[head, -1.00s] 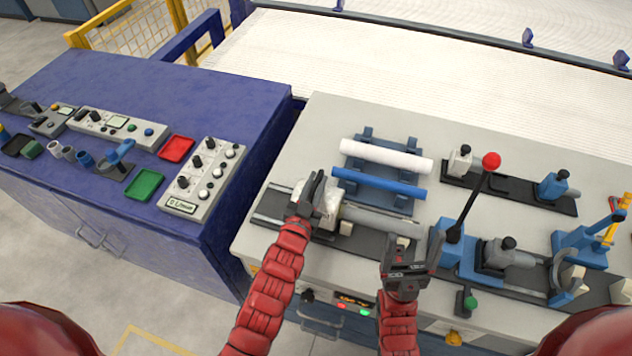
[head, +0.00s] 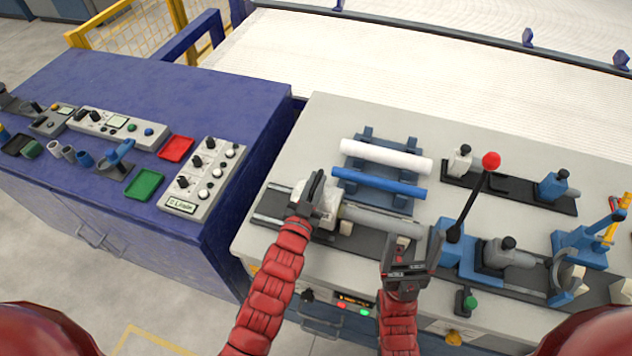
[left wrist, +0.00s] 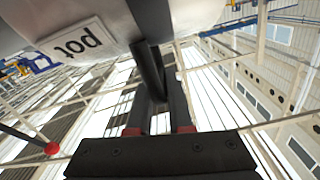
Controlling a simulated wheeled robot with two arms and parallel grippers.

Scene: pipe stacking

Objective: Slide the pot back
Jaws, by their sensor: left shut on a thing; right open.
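The pot (head: 327,221) is a whitish block at the left end of a dark rail, mostly hidden behind my left gripper in the head view. In the left wrist view the pot (left wrist: 130,22) shows as a pale rounded body with a label reading "pot". My left gripper (head: 318,190) is shut on a dark bar at the pot; the fingers (left wrist: 158,100) show below it in the left wrist view. A grey cylinder (head: 380,221) lies along the rail to the right of the pot. My right gripper (head: 408,245) is open and empty near the cylinder's right end.
A white pipe (head: 386,156) and a blue pipe (head: 378,183) lie on a blue rack behind the rail. A lever with a red knob (head: 491,160) stands to the right of my right gripper. A blue cabinet (head: 120,90) is at the left.

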